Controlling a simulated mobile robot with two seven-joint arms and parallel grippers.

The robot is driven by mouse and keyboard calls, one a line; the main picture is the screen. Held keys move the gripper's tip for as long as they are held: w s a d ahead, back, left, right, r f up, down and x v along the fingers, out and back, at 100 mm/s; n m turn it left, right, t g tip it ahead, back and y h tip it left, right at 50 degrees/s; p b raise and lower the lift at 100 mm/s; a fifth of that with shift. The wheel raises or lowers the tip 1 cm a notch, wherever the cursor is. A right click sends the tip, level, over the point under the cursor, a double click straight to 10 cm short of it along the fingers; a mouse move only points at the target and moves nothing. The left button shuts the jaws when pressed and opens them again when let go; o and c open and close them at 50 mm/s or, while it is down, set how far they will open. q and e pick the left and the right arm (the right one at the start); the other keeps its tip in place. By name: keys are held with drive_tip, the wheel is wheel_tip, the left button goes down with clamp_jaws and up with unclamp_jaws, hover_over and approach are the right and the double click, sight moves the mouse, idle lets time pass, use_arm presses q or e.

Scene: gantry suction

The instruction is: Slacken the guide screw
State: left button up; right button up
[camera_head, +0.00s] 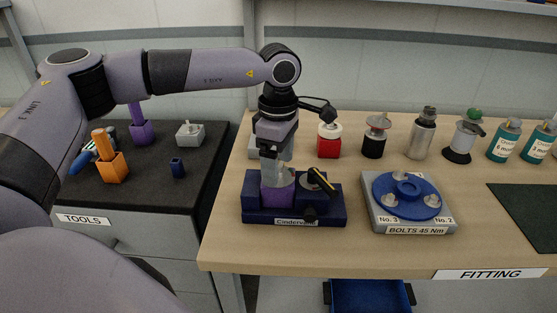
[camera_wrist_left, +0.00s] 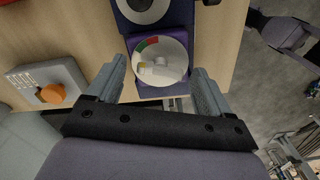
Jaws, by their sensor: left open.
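A dark blue fixture (camera_head: 254,209) labelled "Cindervane" stands on the wooden bench. I cannot tell which part is the guide screw. My left gripper (camera_head: 277,174) is over the purple block and hides its top. In the left wrist view the open fingers of this gripper (camera_wrist_left: 159,67) are either side of a round white dial face (camera_wrist_left: 174,72) with a red and green arc, set in purple. Nothing shows gripped.
A grey plate with a blue flange (camera_head: 407,190) and bolts stands to the right. A red jar (camera_head: 328,146) and several bottles line the back. The black-topped tool stand (camera_head: 150,190) is at left, with an orange-handled tool (camera_head: 106,160). A green mat (camera_head: 530,210) lies far right.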

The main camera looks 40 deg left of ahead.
use_arm(q)
drive_tip(key=shift+f, duration=0.15)
drive_tip(key=c, duration=1.1)
drive_tip(key=shift+o, duration=0.2)
drive_tip(key=shift+n, duration=0.3)
drive_tip(key=n, duration=0.2)
drive_tip(key=shift+n+b, duration=0.3)
drive_tip(key=shift+b, duration=0.1)
drive_tip(key=shift+n, duration=1.7)
